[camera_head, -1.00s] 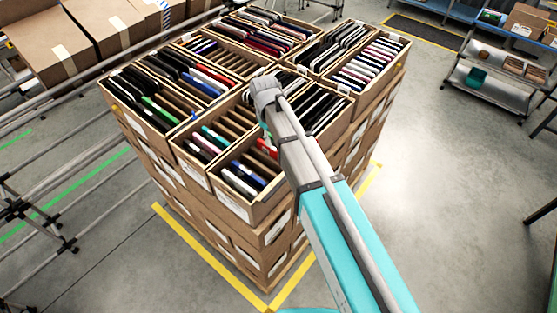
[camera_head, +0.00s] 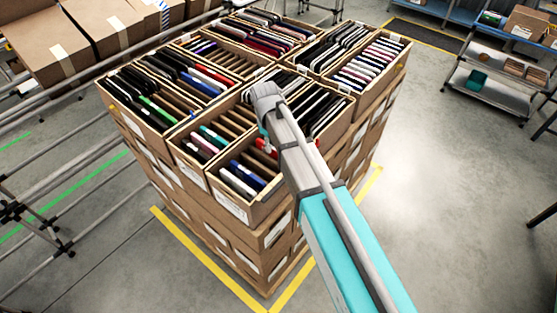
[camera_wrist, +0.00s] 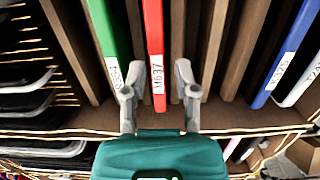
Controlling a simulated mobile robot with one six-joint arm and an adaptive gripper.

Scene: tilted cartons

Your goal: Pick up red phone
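In the wrist view a red phone (camera_wrist: 154,42) stands on edge in a slotted carton, with a white label reading "M637". My gripper (camera_wrist: 157,66) is open, one finger on each side of the red phone, with a visible gap to it on both sides. The left finger is close to a green phone (camera_wrist: 104,32). In the head view my gripper is mostly hidden behind my arm over the stacked cartons. A small red patch (camera_head: 262,145) shows beside the arm there; I cannot tell if it is the same phone.
Brown dividers (camera_wrist: 246,45) stand to the right of the red phone, then a blue phone (camera_wrist: 290,55) and a white one. The carton's edge (camera_wrist: 230,133) runs just below the fingers. Other filled cartons (camera_head: 366,62) surround this spot. Open floor (camera_head: 440,190) lies to the right.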

